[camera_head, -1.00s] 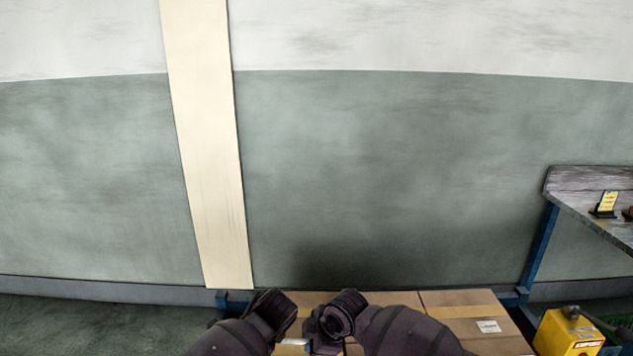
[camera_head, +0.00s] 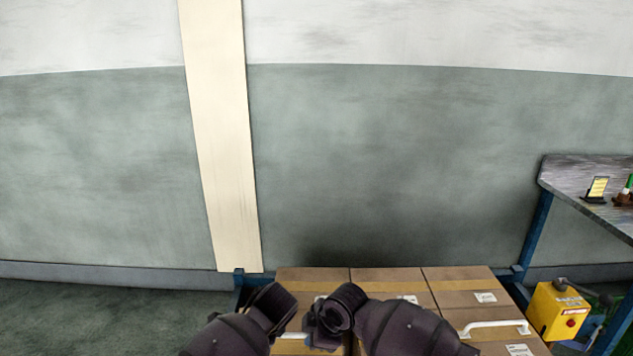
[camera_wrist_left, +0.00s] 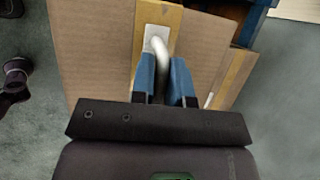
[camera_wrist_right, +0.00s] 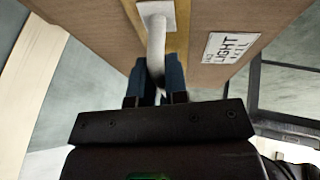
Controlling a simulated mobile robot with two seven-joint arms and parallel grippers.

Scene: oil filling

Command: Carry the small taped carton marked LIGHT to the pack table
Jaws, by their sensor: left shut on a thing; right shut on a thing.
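The brown taped carton marked LIGHT (camera_wrist_right: 90,30) shows close up in the right wrist view, with its white label (camera_wrist_right: 230,47) beside the tape. My right gripper (camera_wrist_right: 160,72) is shut on a pale bar handle on this carton's taped face. In the left wrist view my left gripper (camera_wrist_left: 165,72) is shut on a similar handle on a taped carton face (camera_wrist_left: 95,45), which looks like the same carton. In the head view my forearms meet close together at the bottom and hide most of what they hold. I cannot make out the pack table for certain.
Several larger taped cartons (camera_head: 455,283) sit in a blue frame (camera_head: 240,283) ahead; one has a white handle (camera_head: 495,325). A yellow box with a red button (camera_head: 560,312) stands to their right. A grey-topped bench (camera_head: 575,172) is at the right. Floor at left is clear.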

